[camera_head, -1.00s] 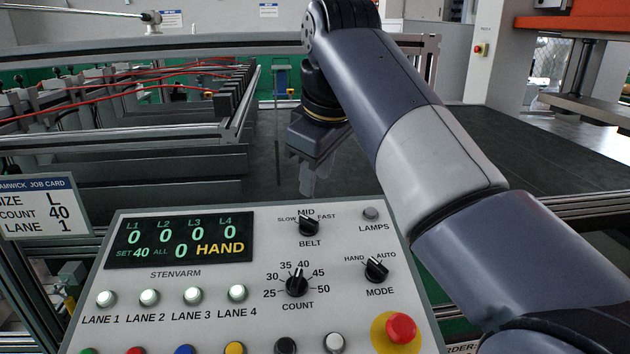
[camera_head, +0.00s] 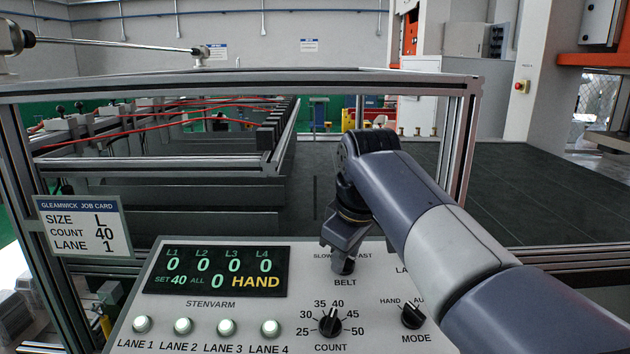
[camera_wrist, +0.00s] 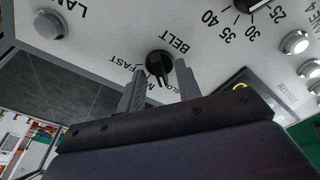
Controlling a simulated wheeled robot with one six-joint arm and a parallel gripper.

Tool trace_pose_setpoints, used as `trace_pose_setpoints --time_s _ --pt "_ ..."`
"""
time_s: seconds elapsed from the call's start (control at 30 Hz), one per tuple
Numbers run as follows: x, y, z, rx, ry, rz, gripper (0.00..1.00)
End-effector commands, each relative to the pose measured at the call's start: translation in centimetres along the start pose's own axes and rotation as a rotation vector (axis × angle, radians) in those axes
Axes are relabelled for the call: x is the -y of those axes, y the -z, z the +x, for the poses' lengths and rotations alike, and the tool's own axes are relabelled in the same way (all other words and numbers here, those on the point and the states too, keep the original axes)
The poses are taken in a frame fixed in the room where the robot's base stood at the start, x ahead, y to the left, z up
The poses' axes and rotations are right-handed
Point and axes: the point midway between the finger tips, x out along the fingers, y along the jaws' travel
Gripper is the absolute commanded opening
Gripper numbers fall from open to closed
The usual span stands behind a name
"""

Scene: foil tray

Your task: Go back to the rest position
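My gripper (camera_head: 343,266) is low over the control panel (camera_head: 190,325), in front of the BELT knob, and hides part of its scale in the head view. In the wrist view, its two fingers (camera_wrist: 159,68) stand apart with nothing gripped. The black BELT knob (camera_wrist: 158,64) shows between the fingertips; I see no clear contact. Its pointer appears turned toward MID, which a finger partly covers. The display (camera_head: 216,271) reads zeros for the lanes, SET 40, ALL 0, HAND.
The COUNT knob (camera_head: 331,322) points near 40. The MODE knob (camera_head: 412,315) is at right, close to my arm. A job card (camera_head: 83,226) reads size L, count 40, lane 1. A metal frame (camera_head: 240,86) stands behind the panel, with a dark belt (camera_head: 525,185) beyond.

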Motion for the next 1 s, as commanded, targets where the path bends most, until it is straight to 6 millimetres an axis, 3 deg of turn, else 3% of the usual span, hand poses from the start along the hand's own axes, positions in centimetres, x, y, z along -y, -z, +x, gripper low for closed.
trace_pose_setpoints --time_s 0.57,0.77,1.0 --pt "0.0 0.0 0.3 -0.001 -0.002 0.020 0.33" --pt "0.0 0.1 -1.7 -0.004 -0.003 -0.001 0.33" --pt "0.0 0.1 -6.3 -0.004 -0.003 -0.001 0.33"
